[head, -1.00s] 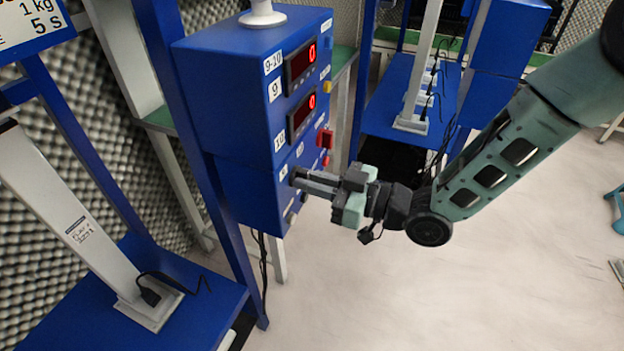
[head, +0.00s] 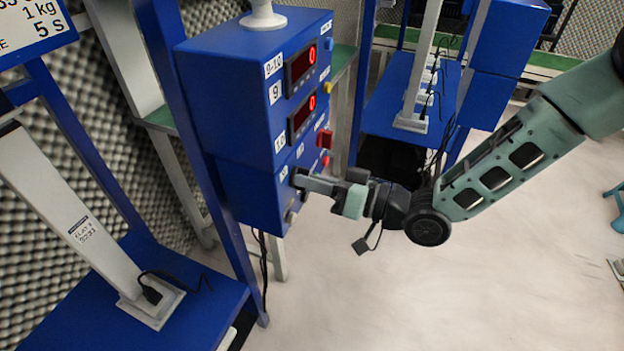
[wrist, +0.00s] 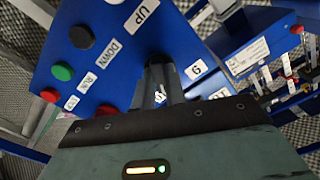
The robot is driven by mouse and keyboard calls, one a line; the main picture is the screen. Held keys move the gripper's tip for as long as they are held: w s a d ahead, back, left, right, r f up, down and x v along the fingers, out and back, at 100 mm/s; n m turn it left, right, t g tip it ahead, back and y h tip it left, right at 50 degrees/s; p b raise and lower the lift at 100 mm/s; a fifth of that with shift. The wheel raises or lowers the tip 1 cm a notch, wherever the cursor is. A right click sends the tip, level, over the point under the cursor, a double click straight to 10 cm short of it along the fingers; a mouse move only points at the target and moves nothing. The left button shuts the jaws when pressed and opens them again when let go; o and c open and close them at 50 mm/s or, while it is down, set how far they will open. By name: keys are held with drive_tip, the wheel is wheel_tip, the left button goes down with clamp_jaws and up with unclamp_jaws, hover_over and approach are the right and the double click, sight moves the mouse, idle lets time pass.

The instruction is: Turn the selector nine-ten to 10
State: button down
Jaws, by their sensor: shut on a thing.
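The blue control box (head: 245,120) stands left of centre in the head view. My gripper (head: 304,182) is at the lower part of its front panel, coming from the right. In the wrist view, my gripper's dark fingers (wrist: 163,78) are shut at the panel, on the selector. The fingers hide most of the selector, so I cannot tell where it points. A white label reading 9 (wrist: 196,70) is just right of the fingers. A white mark (wrist: 160,94) shows between the fingers, partly covered.
In the wrist view, a black button (wrist: 82,37), a green button (wrist: 62,71) and a red button (wrist: 48,95) sit left of the fingers. Two red displays, the upper one (head: 301,65) showing 0, are above my gripper.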

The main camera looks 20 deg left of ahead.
idle(0.3)
drive_tip(key=c, duration=1.4)
unclamp_jaws()
drive_tip(key=shift+c, duration=0.2)
drive_tip(key=shift+d, duration=0.1)
drive_tip(key=s+d+b, duration=0.1)
drive_tip(key=d, duration=1.6)
drive_tip(key=shift+s+d, duration=0.15)
drive_tip(key=shift+s, duration=0.05)
